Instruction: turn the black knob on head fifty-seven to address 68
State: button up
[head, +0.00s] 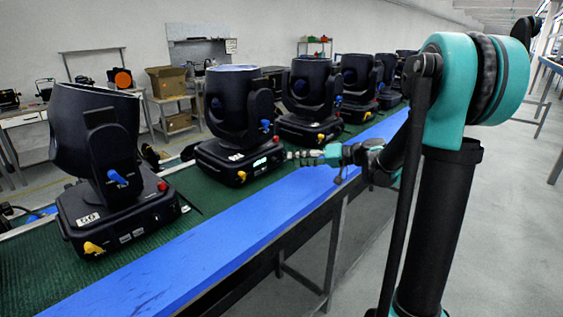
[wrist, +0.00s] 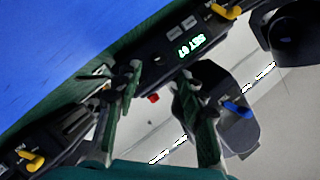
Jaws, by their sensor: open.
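Head fifty-seven (head: 228,110) appears to be the second fixture along the line, beside my gripper; its label is too small to read surely. Its green display (head: 260,161) is lit. In the wrist view the display (wrist: 190,47) seems to end in 61, though small and tilted. A small dark round spot (wrist: 157,60) beside the display looks like the black knob; it lies just beyond my fingertips. My gripper (wrist: 160,77) is open, with one green finger on each side of that spot and a visible gap between them. In the head view my gripper (head: 297,155) covers the knob.
The nearer fixture (head: 115,180) stands at left, and several more (head: 310,95) stand beyond, on a green belt (head: 35,262). A blue rail (head: 210,250) edges the belt. Floor at right is clear.

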aim_at(277, 161)
jog(key=x, duration=0.6)
jog(key=shift+a+f, duration=0.1)
jog(key=shift+a, duration=0.15)
grip_shut()
